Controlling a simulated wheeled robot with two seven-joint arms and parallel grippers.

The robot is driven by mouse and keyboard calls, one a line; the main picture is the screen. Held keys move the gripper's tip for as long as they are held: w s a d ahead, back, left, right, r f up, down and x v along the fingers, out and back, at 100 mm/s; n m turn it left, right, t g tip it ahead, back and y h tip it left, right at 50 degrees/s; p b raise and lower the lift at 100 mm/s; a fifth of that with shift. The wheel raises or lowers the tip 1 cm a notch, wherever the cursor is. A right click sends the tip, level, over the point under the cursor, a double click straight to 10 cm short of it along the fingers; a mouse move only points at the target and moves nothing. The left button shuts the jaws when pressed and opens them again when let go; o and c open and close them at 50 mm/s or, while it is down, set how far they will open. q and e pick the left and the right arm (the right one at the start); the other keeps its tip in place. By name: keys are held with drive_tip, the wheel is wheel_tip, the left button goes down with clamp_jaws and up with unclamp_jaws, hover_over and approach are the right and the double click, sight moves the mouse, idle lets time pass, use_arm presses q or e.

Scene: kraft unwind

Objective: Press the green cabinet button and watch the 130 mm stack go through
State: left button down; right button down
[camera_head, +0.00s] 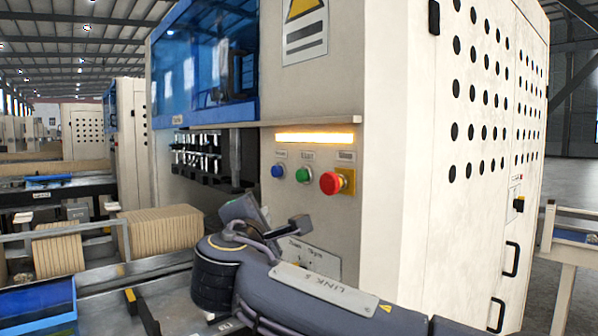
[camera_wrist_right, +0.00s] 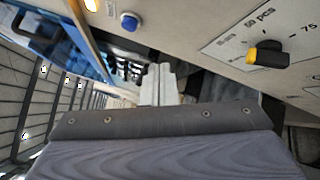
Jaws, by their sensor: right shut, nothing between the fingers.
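The green button (camera_head: 303,174) is on the beige cabinet's (camera_head: 385,120) front panel, between a blue button (camera_head: 278,171) and a red mushroom button (camera_head: 331,183) on a yellow base. My right gripper (camera_head: 243,208) is in front of the panel, below and left of the green button and apart from it. In the right wrist view its fingers (camera_wrist_right: 158,84) are shut and empty, with the blue button (camera_wrist_right: 129,21) beyond them; I cannot make out the green button there. A brown ribbed kraft stack (camera_head: 160,229) sits on the conveyor left of the cabinet. My left gripper is out of view.
An amber light bar (camera_head: 314,138) is lit above the buttons. A black and yellow selector knob (camera_wrist_right: 267,54) sticks out of the panel near my right gripper. Another kraft stack (camera_head: 58,250) and a blue tray (camera_head: 40,306) are at left. Door handles (camera_head: 511,259) protrude at right.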

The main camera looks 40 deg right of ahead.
sight(302, 176)
wheel_tip(302, 176, up, 6)
drive_tip(key=a+n+t+h, duration=0.1)
drive_tip(key=a+h, duration=0.1)
drive_tip(key=a, duration=0.1)
drive_tip(key=shift+w+t, duration=0.3)
drive_tip(key=shift+w, duration=0.05)
drive_tip(key=shift+d, duration=0.15)
drive_tip(key=d, duration=0.8)
drive_tip(key=shift+w+d, duration=0.35)
idle(1.3)
drive_tip(key=shift+d, duration=0.4)
drive_tip(key=shift+w+d, duration=0.1)
drive_tip(key=shift+d, duration=0.5)
idle(0.9)
drive_tip(key=shift+a+b, duration=0.35)
drive_tip(key=shift+a, duration=0.6)
